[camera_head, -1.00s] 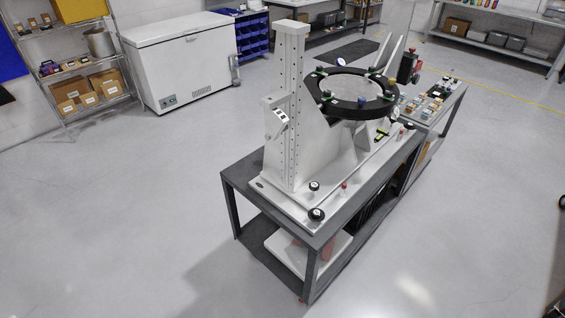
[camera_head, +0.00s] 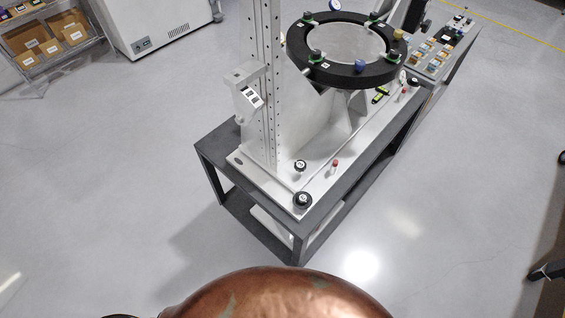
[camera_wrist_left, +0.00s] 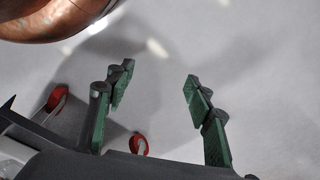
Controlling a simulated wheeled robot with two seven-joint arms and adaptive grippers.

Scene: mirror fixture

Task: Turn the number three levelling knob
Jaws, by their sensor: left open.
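The mirror fixture stands on a dark grey bench, with a round mirror in a black ring (camera_head: 347,45). Black levelling knobs with white-marked tops sit on its pale base plate (camera_head: 322,183). One knob (camera_head: 303,200) is at the near corner, another knob (camera_head: 300,166) is just behind it, and a third (camera_head: 413,81) is at the far right end. Their numbers are too small to read surely. My left gripper (camera_wrist_left: 160,75) shows in the left wrist view, open and empty, its green-padded fingers apart over bare floor. My right gripper is not in view.
A small red-topped peg (camera_head: 335,163) stands near the knobs. A tall perforated post (camera_head: 268,85) with a bracket (camera_head: 250,92) rises at the left of the base. A side table (camera_head: 440,50) with small parts adjoins at the back right. The floor around the bench is clear.

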